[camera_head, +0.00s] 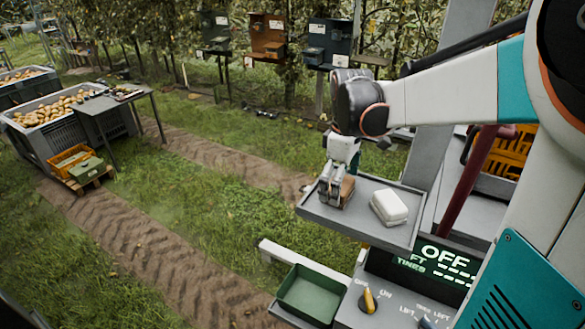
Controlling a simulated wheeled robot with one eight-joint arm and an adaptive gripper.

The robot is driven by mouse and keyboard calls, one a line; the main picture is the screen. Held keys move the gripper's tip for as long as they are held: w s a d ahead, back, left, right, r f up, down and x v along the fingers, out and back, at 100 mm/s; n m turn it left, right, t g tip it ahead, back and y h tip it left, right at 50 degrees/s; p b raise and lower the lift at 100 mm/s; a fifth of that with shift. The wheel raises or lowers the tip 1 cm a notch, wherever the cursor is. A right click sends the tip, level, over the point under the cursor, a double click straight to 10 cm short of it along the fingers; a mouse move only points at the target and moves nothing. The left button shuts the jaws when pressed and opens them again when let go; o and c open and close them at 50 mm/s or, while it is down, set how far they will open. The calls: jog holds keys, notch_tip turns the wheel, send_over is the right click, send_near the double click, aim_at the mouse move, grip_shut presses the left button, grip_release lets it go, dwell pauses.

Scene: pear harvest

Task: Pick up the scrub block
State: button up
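A grey tray (355,222) is fixed at the right of the middle, above the control panel. A small brown block (348,187) stands at its left end, partly hidden by my gripper. A white, rounded block (389,207) lies on the tray to the right, apart from my gripper. Neither bears a label, so I cannot be sure which is the scrub block; the brown one looks like a wooden-backed scrubber. My gripper (335,190) points down with its fingers at the brown block. I cannot tell whether they close on it.
A control panel (405,295) reading OFF, with a yellow knob (369,300), stands below the tray. A green bin (309,294) sits to its left. A dark red bar (468,185) rises right of the tray. Pear bins (70,130) and a table (112,100) stand far left.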

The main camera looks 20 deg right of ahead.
jog(key=shift+f, duration=0.25)
jog(key=shift+s, duration=0.15)
jog(key=c, duration=1.3)
jog(key=shift+o, duration=0.2)
notch_tip(320, 180, up, 20)
jog(key=b, duration=0.1)
jog(key=shift+a, duration=0.1)
